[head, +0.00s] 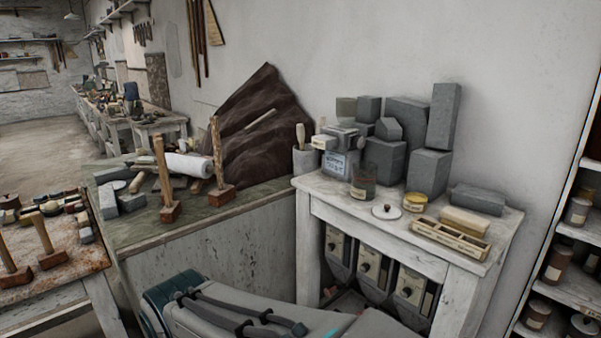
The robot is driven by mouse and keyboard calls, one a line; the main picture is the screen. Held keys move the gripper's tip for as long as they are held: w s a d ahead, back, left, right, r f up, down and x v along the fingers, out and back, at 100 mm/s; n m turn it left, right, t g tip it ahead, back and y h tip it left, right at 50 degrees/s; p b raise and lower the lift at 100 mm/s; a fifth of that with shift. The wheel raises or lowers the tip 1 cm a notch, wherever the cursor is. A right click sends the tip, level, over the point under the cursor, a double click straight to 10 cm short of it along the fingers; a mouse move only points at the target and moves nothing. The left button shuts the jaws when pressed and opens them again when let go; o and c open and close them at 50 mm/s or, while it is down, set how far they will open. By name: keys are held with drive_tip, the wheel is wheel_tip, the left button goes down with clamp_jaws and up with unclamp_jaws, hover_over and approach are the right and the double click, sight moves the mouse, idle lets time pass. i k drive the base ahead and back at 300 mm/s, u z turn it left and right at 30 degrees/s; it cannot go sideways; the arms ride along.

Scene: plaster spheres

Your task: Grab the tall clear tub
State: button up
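A see-through tub (363,181) with a pale label stands upright near the front left of the white table (332,200). It looks dark, and I cannot tell what is in it. A pale round lid (386,212) with a dark knob lies in front of it. Another greyish, translucent-looking container (346,109) shows farther back, partly hidden by blocks; I cannot tell if it is a tub. My arm shows at the bottom, but my gripper is not in view.
Grey blocks (428,172) crowd the table's back. A small labelled jar (415,202) and a wooden divided tray (450,240) stand to the tub's right. Mallets (222,192) stand on the left bench. Shelves of jars (560,262) line the right edge.

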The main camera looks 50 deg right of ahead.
sight(364, 173)
drive_tip(key=z, duration=0.6)
drive_tip(key=i, duration=1.05)
drive_tip(key=z, duration=1.05)
